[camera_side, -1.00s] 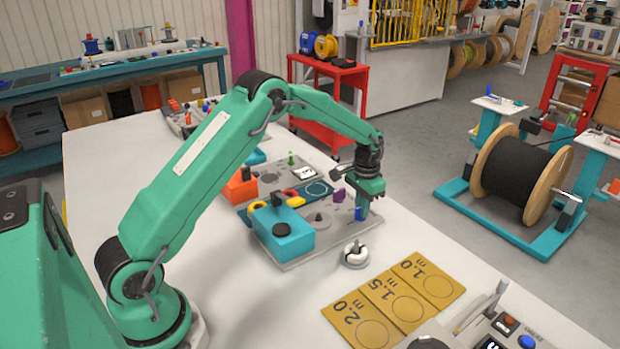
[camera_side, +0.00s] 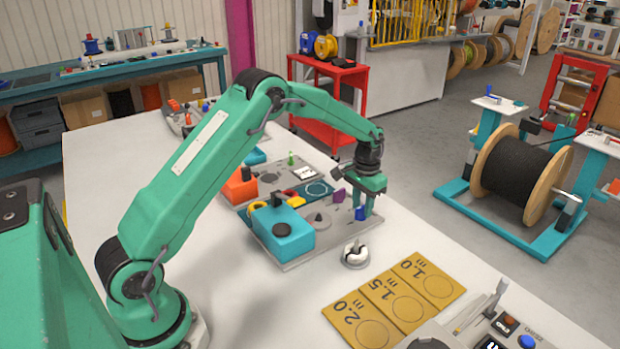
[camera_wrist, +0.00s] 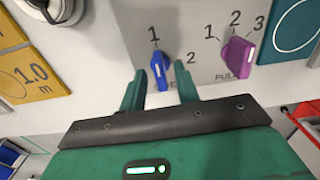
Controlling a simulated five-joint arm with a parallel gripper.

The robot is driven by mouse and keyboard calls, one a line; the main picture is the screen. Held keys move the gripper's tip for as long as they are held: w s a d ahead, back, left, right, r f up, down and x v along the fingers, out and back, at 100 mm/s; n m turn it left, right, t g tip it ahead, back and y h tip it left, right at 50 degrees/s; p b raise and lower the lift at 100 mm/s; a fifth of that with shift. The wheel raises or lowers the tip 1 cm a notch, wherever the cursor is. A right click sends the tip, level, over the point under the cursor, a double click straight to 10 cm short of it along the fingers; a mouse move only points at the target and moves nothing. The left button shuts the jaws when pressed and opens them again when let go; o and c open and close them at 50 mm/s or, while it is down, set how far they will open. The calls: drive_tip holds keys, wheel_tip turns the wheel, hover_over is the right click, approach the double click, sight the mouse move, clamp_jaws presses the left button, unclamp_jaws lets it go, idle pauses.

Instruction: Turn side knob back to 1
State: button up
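The blue side knob (camera_wrist: 159,72) sits on a grey panel in the wrist view, with a 1 above it and a 2 to its upper right. Its white mark points up toward the 1. My gripper (camera_wrist: 159,82) is open, with one green finger on each side of the knob and gaps visible between fingers and knob. Part of the knob's label is hidden by my gripper. In the side view the blue knob (camera_side: 360,213) is at the panel's right end, with my gripper (camera_side: 362,208) down around it.
A purple knob (camera_wrist: 238,50) marked 1, 2, 3 stands close to the right of my fingers. A teal box (camera_side: 284,232) with a black knob is on the panel's left. A white round object (camera_side: 355,256) and yellow length cards (camera_side: 397,295) lie in front.

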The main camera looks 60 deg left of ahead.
wheel_tip(320, 180, up, 6)
drive_tip(key=shift+r, duration=0.1)
idle(0.4)
drive_tip(key=shift+s+d+r, duration=0.15)
drive_tip(key=shift+s+r, duration=0.05)
drive_tip(key=shift+r, duration=0.35)
drive_tip(key=s+d+r+t, duration=0.3)
drive_tip(key=s+d+r, duration=0.1)
drive_tip(key=s+r, duration=1.1)
drive_tip(key=s+d+t, duration=0.2)
drive_tip(key=s+d, duration=0.1)
drive_tip(key=s, duration=1.5)
drive_tip(key=shift+s+f+t, duration=0.2)
drive_tip(key=shift+f+t, duration=0.05)
drive_tip(key=shift+t, duration=0.05)
